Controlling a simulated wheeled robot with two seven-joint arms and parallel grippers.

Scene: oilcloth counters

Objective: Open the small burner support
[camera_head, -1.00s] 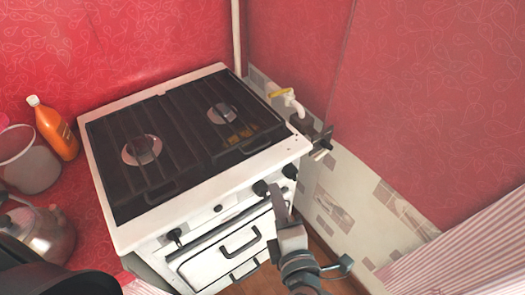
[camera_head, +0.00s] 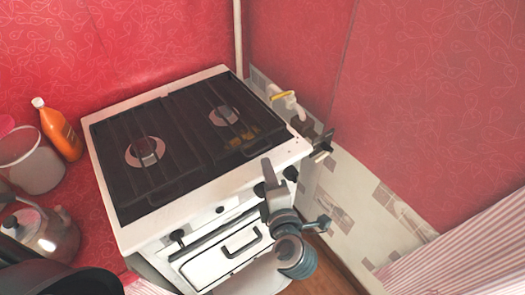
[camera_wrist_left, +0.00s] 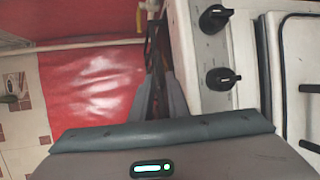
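Two dark burner supports lie flat on the white stove (camera_head: 150,237). The left one (camera_head: 128,186) surrounds one burner (camera_head: 146,151). The right one (camera_head: 252,140), around a smaller-looking burner (camera_head: 223,115), has a handle-like bar at its front. I cannot tell which is meant as small. My left gripper (camera_head: 267,163) is in front of the stove's front edge, near the knobs, apart from both supports. In the left wrist view its fingers (camera_wrist_left: 156,80) are close together and seem shut, with nothing seen held. My right gripper is out of view.
Stove knobs (camera_wrist_left: 220,78) stick out beside my left gripper. A yellow-handled gas valve (camera_head: 283,96) is on the wall right of the stove. An orange bottle (camera_head: 59,130), a pale bucket (camera_head: 33,161) and a kettle (camera_head: 45,235) stand on the left.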

